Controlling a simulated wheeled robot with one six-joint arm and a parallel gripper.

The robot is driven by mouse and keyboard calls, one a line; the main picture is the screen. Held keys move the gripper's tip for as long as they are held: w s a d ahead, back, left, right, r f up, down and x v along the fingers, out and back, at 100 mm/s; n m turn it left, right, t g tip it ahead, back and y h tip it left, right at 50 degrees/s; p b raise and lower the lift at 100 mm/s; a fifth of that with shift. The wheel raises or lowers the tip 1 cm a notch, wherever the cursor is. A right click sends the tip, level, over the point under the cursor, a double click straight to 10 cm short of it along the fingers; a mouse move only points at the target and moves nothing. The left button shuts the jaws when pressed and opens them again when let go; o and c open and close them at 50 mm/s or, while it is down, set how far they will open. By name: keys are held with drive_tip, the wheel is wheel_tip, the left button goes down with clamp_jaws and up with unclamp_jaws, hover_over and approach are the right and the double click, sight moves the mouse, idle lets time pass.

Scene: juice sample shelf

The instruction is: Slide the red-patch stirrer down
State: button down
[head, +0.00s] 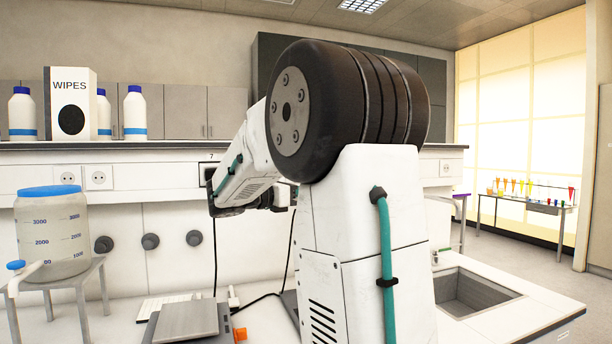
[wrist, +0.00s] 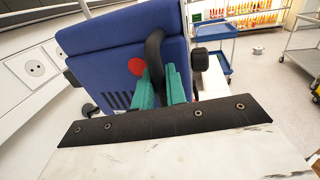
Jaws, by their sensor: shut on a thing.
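The stirrer is a blue boxy body (wrist: 105,50) with a round red patch (wrist: 136,66) and dark slots low on its face. It fills the upper left middle of the wrist view and looks tilted there. A curved black handle (wrist: 155,48) stands out from its face, right of the patch. My gripper (wrist: 162,86), with teal fingers, is shut on this handle, and the fingers hide its lower part. What the stirrer's underside rests on is hidden. In the head view my arm blocks the area, and I cannot make out the stirrer there.
A white wall with a socket (wrist: 36,68) is close on the left in the wrist view. A blue cart (wrist: 218,42) stands beyond. In the head view, a large jug (head: 52,235) is on a stool at left, a flat grey device (head: 187,320) in front, and a sink (head: 470,292) at right.

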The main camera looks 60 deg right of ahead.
drive_tip(key=shift+f, duration=1.2)
drive_tip(key=c, duration=1.5)
unclamp_jaws()
drive_tip(key=shift+w+a, duration=0.15)
drive_tip(key=shift+a, duration=0.1)
drive_tip(key=v, duration=0.7)
drive_tip(key=shift+a, duration=0.1)
